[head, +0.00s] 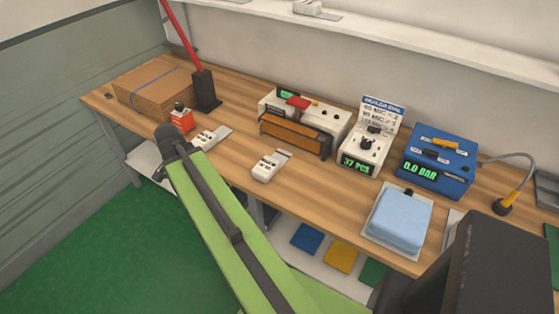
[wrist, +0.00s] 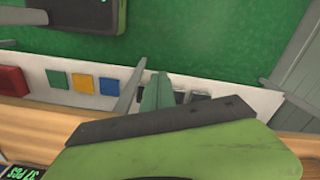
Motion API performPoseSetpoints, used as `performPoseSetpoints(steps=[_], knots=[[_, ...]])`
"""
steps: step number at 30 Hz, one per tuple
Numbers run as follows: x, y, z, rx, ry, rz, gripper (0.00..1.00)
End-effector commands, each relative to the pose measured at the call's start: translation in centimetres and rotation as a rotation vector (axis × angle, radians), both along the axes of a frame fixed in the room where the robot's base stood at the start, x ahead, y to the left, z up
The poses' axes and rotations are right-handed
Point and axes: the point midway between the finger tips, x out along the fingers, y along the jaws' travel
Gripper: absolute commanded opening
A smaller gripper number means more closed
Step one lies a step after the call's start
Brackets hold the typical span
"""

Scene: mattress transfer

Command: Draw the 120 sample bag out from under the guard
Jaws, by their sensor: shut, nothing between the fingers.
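In the head view, an orange-brown slatted cover (head: 293,135), seemingly the guard, fronts a cream sealing machine (head: 333,118). I cannot make out a bag under it. Two small white pieces with dark marks and grey flaps lie on the bench, one in front of the cover (head: 266,168) and one to its left (head: 206,139). I cannot read a 120 on either. In the wrist view, my gripper (wrist: 154,76) is shut and empty, seen against the lower shelf. In the head view, my green arm reaches toward the bench's left front edge; its fingers cannot be made out.
A dial unit (head: 362,150), a blue pressure box (head: 437,163) and a pale blue pad on a tray (head: 400,217) stand on the right. Bare wood (head: 232,165) lies between.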

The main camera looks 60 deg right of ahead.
Motion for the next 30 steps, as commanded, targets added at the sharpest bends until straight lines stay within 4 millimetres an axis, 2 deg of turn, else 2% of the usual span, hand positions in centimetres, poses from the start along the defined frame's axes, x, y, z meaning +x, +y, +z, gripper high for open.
performPoseSetpoints(steps=[1, 3, 5, 6, 9, 12, 15, 17, 23, 26, 30], knots=[[-2.0, -4.9, 2.0, 0.000, 0.000, -0.242, 0.00], [-5.3, -10.7, 3.2, 0.000, 0.000, -0.585, 0.00], [-8.6, -15.2, 4.1, 0.000, 0.000, -0.866, 0.00], [-10.8, -17.8, 4.6, 0.000, 0.000, -1.041, 0.00], [-16.0, -22.8, 5.7, 0.000, 0.000, -1.409, 0.00], [-19.9, -25.8, 6.3, 0.000, 0.000, -1.662, 0.00], [-22.0, -27.2, 6.5, 0.000, 0.000, -1.797, 0.00], [-22.5, -27.5, 6.5, 0.000, 0.000, -1.831, 0.00], [-22.5, -27.5, 6.0, -0.001, -0.001, -1.838, 0.00], [-22.5, -27.5, 5.0, -0.001, -0.001, -1.837, 0.00], [-22.4, -27.5, 2.7, -0.001, -0.001, -1.835, 0.00]])
